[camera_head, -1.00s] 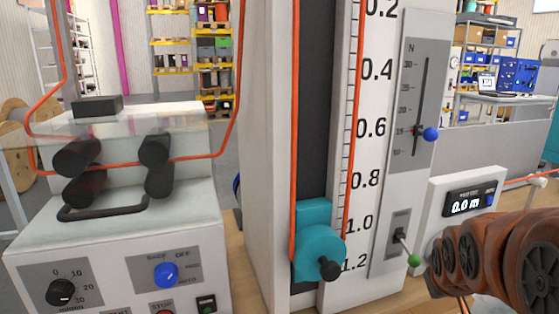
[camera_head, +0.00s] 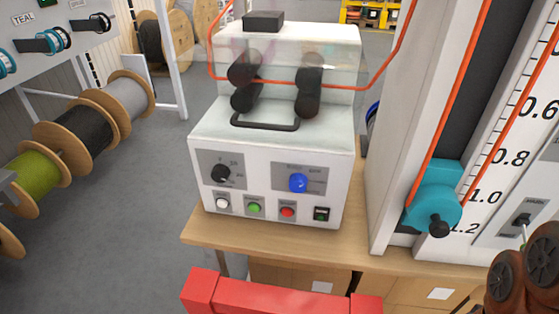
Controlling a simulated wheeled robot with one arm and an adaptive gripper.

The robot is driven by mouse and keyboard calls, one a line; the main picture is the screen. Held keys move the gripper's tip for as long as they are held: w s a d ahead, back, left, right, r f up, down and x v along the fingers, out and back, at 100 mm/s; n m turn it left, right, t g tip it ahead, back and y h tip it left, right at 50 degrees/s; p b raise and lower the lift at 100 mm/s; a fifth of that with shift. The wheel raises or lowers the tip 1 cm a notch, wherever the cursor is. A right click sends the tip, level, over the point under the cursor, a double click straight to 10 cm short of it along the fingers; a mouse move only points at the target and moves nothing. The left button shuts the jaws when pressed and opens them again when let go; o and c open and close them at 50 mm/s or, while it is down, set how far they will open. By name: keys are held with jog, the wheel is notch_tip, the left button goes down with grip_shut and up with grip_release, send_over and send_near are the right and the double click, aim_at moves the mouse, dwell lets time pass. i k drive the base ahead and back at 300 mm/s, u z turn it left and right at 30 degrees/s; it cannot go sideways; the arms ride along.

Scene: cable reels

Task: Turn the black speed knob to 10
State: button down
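The black speed knob (camera_head: 221,173) is on a grey scale plate at the left of the white machine's front panel (camera_head: 268,160). The scale marks are too small in this view to read the knob's setting surely. To its right is a blue selector knob (camera_head: 298,183). Below them are a white button (camera_head: 222,203), a green button (camera_head: 254,208), a red button (camera_head: 288,212) and a dark green-lit switch (camera_head: 321,214). Nothing touches the black knob. My gripper is not in view.
The machine stands on a wooden bench (camera_head: 300,246). A red bar-shaped thing (camera_head: 280,295) is in front at the bottom. A tall column with a teal block (camera_head: 436,196) stands right. Cable reels (camera_head: 85,125) line the left. The grey floor between is clear.

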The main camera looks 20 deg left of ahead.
aim_at(220, 174)
jog(key=u, duration=1.35)
